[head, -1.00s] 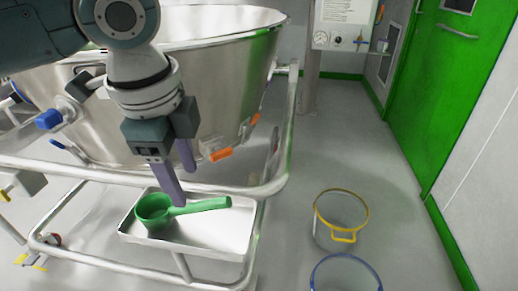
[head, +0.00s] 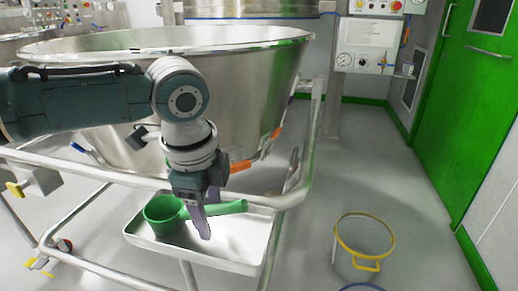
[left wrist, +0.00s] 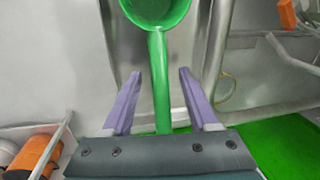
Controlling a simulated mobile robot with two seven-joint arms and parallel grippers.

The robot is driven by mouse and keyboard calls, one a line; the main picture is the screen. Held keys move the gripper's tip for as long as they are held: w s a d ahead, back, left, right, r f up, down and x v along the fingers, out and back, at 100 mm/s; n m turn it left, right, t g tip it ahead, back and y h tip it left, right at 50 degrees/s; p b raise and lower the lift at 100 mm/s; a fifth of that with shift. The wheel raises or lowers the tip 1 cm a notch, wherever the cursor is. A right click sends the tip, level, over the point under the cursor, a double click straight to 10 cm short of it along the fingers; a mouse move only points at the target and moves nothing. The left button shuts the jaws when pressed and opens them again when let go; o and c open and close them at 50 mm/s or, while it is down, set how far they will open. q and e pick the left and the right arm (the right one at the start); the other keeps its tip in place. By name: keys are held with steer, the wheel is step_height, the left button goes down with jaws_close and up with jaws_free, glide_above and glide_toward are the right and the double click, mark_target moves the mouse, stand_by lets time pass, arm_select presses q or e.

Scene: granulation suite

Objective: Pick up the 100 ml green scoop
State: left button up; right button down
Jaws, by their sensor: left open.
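The green scoop (head: 165,213) lies in a shallow metal tray (head: 255,258), its bowl to the left and its handle pointing right. My left gripper (head: 207,212) is over the scoop's handle, pointing down, with its purple fingers apart. In the left wrist view the scoop's handle (left wrist: 159,85) runs between the two open fingers (left wrist: 158,95), with the bowl beyond the fingertips at the top. I see no finger touching the handle. Part of the handle is hidden behind the gripper in the head view. My right gripper is not in view.
A large steel bowl (head: 240,85) stands behind my left arm. Open floor lies toward the green door (head: 462,120).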

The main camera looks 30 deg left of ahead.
arm_select(q)
steer(key=shift+c, duration=0.2)
jaws_close()
stand_by(0.6)
